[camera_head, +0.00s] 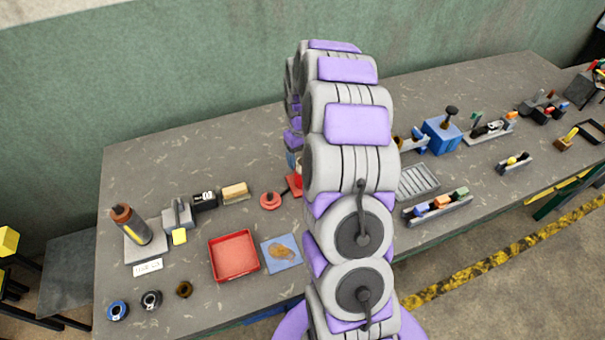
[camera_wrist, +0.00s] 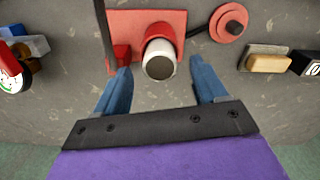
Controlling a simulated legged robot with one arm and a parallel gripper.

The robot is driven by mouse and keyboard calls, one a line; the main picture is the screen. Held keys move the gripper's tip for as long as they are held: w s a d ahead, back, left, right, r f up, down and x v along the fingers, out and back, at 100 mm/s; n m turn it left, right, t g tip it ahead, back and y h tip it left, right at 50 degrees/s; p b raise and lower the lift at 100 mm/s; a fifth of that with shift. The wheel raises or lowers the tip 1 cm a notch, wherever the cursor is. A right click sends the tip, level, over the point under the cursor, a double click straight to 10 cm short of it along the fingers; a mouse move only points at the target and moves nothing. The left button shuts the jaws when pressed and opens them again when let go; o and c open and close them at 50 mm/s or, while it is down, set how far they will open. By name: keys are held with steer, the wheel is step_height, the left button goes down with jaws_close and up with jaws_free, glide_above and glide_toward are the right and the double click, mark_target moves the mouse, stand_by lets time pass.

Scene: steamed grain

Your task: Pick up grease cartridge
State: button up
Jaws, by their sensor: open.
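My gripper (camera_wrist: 160,72) is open, with one blue finger on each side of the cylinder in the picture. The fingers show no contact with it, and the height gap cannot be told. In the head view my arm hides the cylinder and most of the red holder (camera_head: 294,184).
A round red piece (camera_head: 270,201) lies beside the holder. A red tray (camera_head: 233,257), a blue plate with a brown patch (camera_head: 282,253) and a dark bottle with a reddish-brown cap (camera_head: 131,226) are to the left. A blue box (camera_head: 443,135) and several small parts are to the right.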

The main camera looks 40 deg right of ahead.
mark_target(302, 161)
step_height(302, 161, down, 3)
steer(key=shift+w+f, duration=0.1)
steer(key=shift+f, duration=0.05)
jaws_close()
stand_by(0.6)
